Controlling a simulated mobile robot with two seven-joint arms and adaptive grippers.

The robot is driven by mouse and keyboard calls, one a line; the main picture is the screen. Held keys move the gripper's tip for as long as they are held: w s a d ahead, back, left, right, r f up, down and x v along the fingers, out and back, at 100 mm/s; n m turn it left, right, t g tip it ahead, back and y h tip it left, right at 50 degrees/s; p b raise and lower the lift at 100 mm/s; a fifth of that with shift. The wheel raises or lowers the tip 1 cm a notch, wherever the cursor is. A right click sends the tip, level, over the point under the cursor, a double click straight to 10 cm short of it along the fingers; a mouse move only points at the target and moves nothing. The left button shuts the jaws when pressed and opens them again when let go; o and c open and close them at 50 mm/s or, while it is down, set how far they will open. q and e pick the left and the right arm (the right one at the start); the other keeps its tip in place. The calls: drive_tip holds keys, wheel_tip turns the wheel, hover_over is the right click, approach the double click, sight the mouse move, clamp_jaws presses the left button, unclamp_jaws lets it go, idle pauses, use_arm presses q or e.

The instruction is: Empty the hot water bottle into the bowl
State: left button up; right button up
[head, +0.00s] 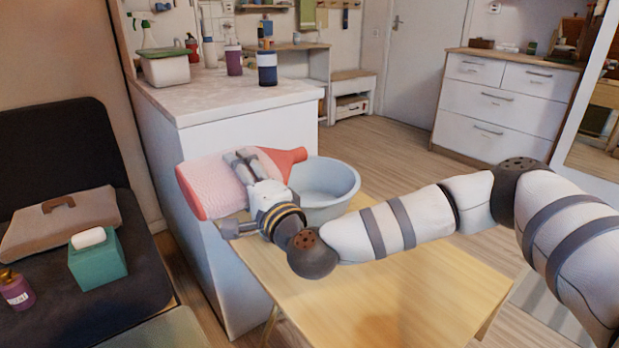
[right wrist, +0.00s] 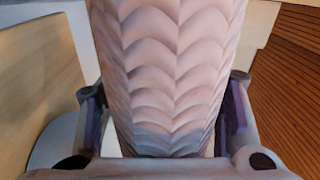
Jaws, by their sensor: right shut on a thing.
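The hot water bottle (head: 212,178) is red with a pale pink knitted cover. In the right wrist view the pink knit cover (right wrist: 170,70) fills the space between the fingers. The grey-blue bowl (head: 338,186) stands on the table behind the gripper; its left part is hidden by the bottle and gripper. My left gripper is not in view.
The wooden table (head: 390,285) is bare toward its front. A white counter (head: 230,97) behind it holds cups, a tub and a spray bottle. A dark sofa (head: 45,145) at left carries a bag and a teal tissue box (head: 97,260). White drawers (head: 505,105) stand back right.

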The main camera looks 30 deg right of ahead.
drive_tip(key=shift+d+r+m, duration=0.2)
drive_tip(key=shift+r+m, duration=0.15)
drive_tip(key=shift+m, duration=0.4)
drive_tip(key=shift+d+r+m, duration=0.15)
drive_tip(key=shift+r+m, duration=0.15)
drive_tip(key=shift+m, duration=0.45)
idle(6.5)
